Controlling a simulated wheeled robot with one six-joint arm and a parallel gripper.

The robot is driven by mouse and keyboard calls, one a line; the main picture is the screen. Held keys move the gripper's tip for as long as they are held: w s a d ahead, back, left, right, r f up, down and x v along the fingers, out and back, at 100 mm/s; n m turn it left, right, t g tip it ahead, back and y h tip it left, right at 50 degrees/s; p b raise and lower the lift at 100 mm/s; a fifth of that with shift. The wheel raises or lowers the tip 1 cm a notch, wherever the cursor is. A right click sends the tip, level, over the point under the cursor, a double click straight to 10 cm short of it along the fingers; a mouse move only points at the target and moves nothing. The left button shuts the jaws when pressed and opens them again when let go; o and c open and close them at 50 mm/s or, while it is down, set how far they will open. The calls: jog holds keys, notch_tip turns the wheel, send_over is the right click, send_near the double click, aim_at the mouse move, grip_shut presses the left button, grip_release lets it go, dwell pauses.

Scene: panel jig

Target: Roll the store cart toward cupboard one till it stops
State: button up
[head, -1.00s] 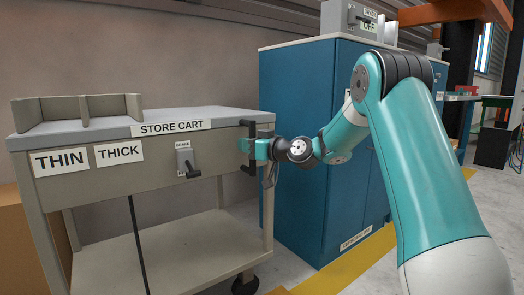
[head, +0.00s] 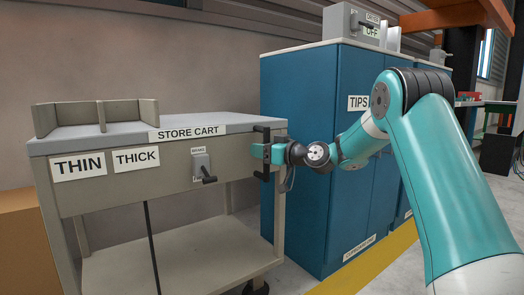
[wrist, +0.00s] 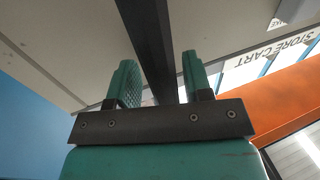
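The store cart (head: 190,119) is a grey cart with a flat top and a lower shelf, standing left of the blue cupboard (head: 300,150). A narrow strip of its right end overlaps the cupboard in the picture. My gripper (head: 262,152) is at the dark upright handle (head: 266,168) on the cart's right front corner. The cupboard's lower label (head: 359,248) is too small to read surely.
A small lever (head: 207,172) sits on the cart's front beside THIN and THICK labels. A divided tray (head: 100,118) is on top. A grey switch box (head: 352,22) stands on the cupboard. A yellow floor stripe (head: 370,262) runs along the cupboard; a brown box (head: 25,240) is at left.

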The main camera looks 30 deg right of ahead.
jog(key=p+v, duration=0.3)
jog(key=v, duration=1.4)
jog(key=shift+s, duration=0.2)
jog(key=s+a+r+n+g+y+p, duration=0.1)
jog(key=s+a+r+n+g+p, duration=0.2)
jog(key=a, duration=0.8)
jog(key=s+a+g+y+p, duration=0.25)
jog(key=a+g, duration=0.35)
jog(key=a, duration=0.4)
jog(key=s+a+r+g+h+p, duration=0.1)
jog(key=s+a+g+h+p, duration=0.25)
jog(key=s, duration=0.75)
jog(key=s+a+r+g+h+p, duration=0.1)
jog(key=s+a+g+h+p, duration=0.3)
jog(key=s, duration=0.7)
notch_tip(320, 180, up, 37)
jog(key=m+p, duration=0.1)
jog(key=p, duration=3.5)
jog(key=shift+a+r+y, duration=0.2)
jog(key=shift+a+y, duration=0.1)
jog(key=shift+a, duration=0.1)
